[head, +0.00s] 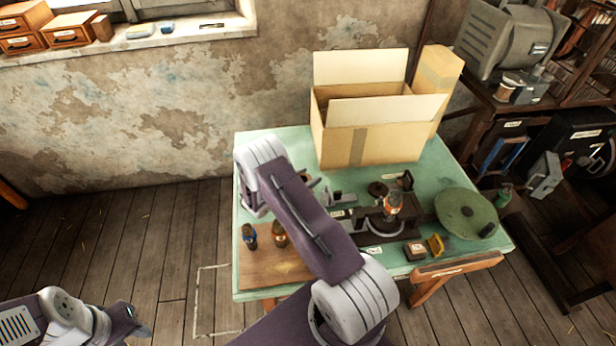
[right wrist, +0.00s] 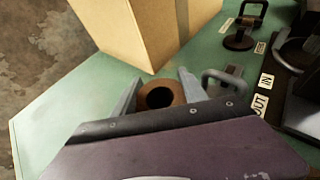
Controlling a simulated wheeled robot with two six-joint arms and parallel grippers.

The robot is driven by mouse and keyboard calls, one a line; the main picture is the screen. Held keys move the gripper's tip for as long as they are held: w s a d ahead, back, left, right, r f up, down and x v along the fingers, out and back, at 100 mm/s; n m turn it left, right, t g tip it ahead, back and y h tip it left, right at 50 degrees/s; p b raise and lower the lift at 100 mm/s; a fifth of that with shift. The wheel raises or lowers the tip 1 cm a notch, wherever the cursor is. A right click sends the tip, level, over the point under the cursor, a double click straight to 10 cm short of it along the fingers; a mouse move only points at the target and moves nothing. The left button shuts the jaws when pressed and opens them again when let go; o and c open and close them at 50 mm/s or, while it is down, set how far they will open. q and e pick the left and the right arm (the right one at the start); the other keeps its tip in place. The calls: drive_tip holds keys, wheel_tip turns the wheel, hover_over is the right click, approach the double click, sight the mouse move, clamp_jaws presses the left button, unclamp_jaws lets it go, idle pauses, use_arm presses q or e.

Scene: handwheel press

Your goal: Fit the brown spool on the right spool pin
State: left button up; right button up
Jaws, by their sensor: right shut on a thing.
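The brown spool (right wrist: 160,95) shows in the right wrist view as a brown ring with a dark hole. My right gripper (right wrist: 160,90) is shut on it, with one grey finger on either side. The spool is over the green table's left part, near the cardboard box; I cannot tell whether it touches anything below. In the head view my right arm hides most of that spot. I cannot make out the right spool pin clearly. My left gripper (head: 138,327) is at the lower left of the head view, away from the table; its jaws are not clear.
An open cardboard box (head: 372,147) stands at the back of the green table (head: 300,140). Two bottles stand on a wooden board (head: 262,270) at the front left.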

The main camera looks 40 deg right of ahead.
drive_tip(key=shift+f, duration=0.1)
drive_tip(key=o, duration=1.4)
drive_tip(key=shift+a, duration=0.25)
drive_tip(key=b+v, duration=0.1)
drive_tip(key=v, duration=0.7)
drive_tip(key=shift+s+a+r+b, duration=0.15)
drive_tip(key=shift+a+r+b, duration=0.1)
drive_tip(key=shift+b, duration=0.15)
drive_tip(key=shift+d, duration=0.1)
